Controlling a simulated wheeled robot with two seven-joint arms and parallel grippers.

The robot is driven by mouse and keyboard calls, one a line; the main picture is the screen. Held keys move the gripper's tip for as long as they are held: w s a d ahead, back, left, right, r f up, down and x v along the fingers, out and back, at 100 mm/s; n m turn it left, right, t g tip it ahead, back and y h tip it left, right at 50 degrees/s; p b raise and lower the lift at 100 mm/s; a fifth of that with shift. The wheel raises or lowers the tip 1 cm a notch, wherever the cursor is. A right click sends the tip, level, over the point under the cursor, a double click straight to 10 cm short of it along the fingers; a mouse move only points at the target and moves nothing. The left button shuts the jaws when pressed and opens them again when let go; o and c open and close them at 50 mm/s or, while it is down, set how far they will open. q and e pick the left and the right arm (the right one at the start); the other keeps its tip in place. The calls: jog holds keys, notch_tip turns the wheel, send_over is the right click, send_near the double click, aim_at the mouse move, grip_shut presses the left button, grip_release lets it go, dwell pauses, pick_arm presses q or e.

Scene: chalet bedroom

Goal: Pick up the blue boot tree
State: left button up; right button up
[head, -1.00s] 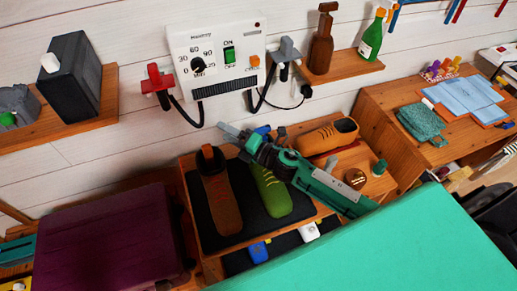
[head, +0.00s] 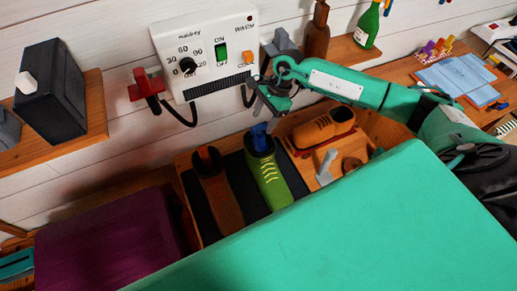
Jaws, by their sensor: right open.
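The blue boot tree (head: 260,139) sticks up out of the top of a green boot with yellow laces (head: 268,178). Its lower part is hidden inside the boot. My right gripper (head: 268,104) is open and empty, a little above the boot tree in the picture. I cannot tell whether it touches the boot tree. My left gripper is not in view.
A brown boot (head: 218,190) stands left of the green one, and an orange shoe (head: 323,130) sits to the right. A white control box (head: 205,52) with a red holder (head: 146,86) hangs behind. A purple box (head: 105,235) is at lower left.

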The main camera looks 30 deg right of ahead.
aim_at(260, 125)
jog(key=shift+a+f+p, duration=0.4)
jog(key=shift+f+p, duration=0.15)
jog(key=p+x, duration=0.2)
jog(key=x, duration=0.2)
jog(key=shift+a, duration=0.1)
jog(key=shift+f, duration=0.25)
grip_shut()
